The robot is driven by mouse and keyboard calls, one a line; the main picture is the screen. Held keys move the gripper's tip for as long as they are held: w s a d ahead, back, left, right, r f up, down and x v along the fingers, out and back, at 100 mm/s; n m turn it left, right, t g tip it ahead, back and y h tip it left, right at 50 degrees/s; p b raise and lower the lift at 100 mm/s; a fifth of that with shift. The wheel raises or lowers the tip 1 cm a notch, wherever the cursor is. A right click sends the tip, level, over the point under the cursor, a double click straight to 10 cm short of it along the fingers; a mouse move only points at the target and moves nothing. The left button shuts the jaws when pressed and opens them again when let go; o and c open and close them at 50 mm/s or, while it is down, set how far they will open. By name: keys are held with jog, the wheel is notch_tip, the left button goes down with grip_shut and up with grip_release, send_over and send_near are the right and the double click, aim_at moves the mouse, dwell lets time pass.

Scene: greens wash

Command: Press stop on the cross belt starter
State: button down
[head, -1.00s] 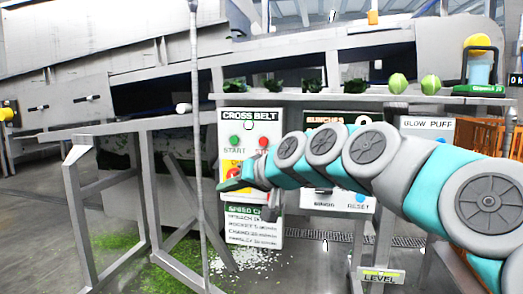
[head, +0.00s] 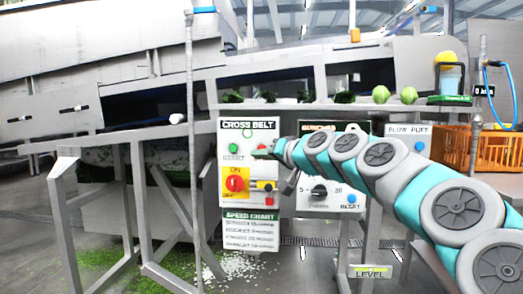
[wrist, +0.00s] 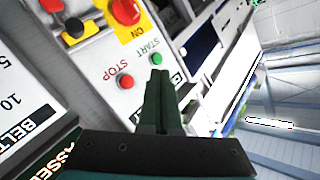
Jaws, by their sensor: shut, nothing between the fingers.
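The white cross belt starter panel (head: 228,160) stands at centre in the head view. Its green start button (head: 233,148) is in plain sight there, while the stop button is hidden or nearly hidden by my gripper (head: 262,153). In the wrist view the red stop button (wrist: 126,82) lies left of my gripper's shut dark green fingers (wrist: 158,78), and the green start button (wrist: 156,60) shows just beyond their tips. The fingers are empty. I cannot tell whether they touch the panel. A red rotary switch on a yellow plate (head: 235,184) sits below the buttons.
A speed chart (head: 250,231) hangs under the panel. A second panel with a black dial (head: 319,192) stands close on the right, behind my arm. A thin upright post (head: 192,110) stands just left of the starter. Greens (head: 380,94) lie on the ledge above.

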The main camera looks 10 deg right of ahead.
jog(key=w+d+p, duration=0.1)
jog(key=w+d, duration=0.1)
jog(key=w, duration=0.5)
jog(key=shift+w+d, duration=0.2)
jog(key=shift+w, duration=0.05)
dwell(1.9)
jog(key=shift+w+d, duration=0.1)
jog(key=shift+w, duration=0.25)
jog(key=shift+w+d+p, duration=0.15)
jog(key=shift+w+p, duration=0.15)
jog(key=shift+w, duration=0.15)
dwell(0.7)
jog(key=shift+s, duration=0.1)
jog(key=shift+s+a+b, duration=0.2)
jog(key=shift+s+b, duration=0.2)
jog(key=shift+s, duration=0.3)
jog(key=shift+s, duration=0.1)
